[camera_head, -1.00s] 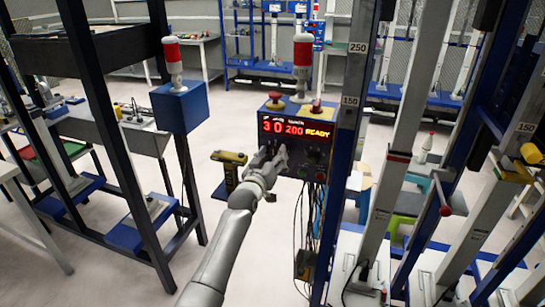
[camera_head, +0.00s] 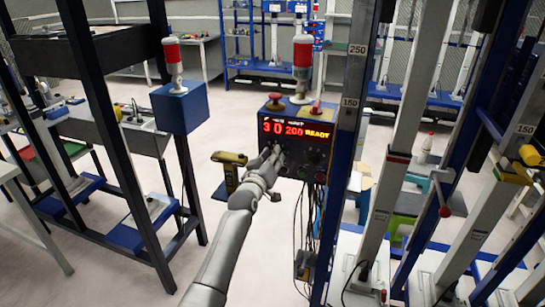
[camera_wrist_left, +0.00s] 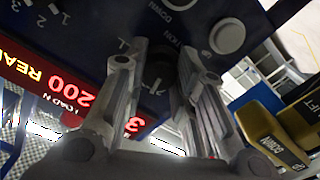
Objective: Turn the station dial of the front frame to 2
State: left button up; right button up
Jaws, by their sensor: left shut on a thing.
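The dark blue control box (camera_head: 320,160) hangs on the front frame (camera_head: 345,190). Its red and yellow display (camera_head: 297,129) reads 3, 0, 200, READY. My left gripper (camera_head: 274,151) is at the left part of the box face, below the display. In the left wrist view its two fingers (camera_wrist_left: 165,72) are shut on a dark dial (camera_wrist_left: 163,74), with part of a label ending in ION beside it. The fingers and shadow hide much of the dial, so its pointer cannot be read. Another dial with numbers shows at the upper left. My right gripper is not in view.
A red button (camera_head: 275,100) and a red-white lamp (camera_head: 302,55) stand on top. Cables (camera_head: 305,225) hang below. Posts of the frame stand close on the right.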

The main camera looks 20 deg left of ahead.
pick_arm(q)
jog(key=n, duration=0.5)
jog(key=shift+f, duration=0.15)
jog(key=shift+n+p, duration=0.3)
dwell(0.3)
jog(key=o, duration=1)
jog(key=shift+o, duration=0.2)
jog(key=shift+s, duration=0.1)
jog(key=s, duration=1.1)
jog(key=shift+s+a, duration=0.15)
jog(key=shift+s, duration=0.25)
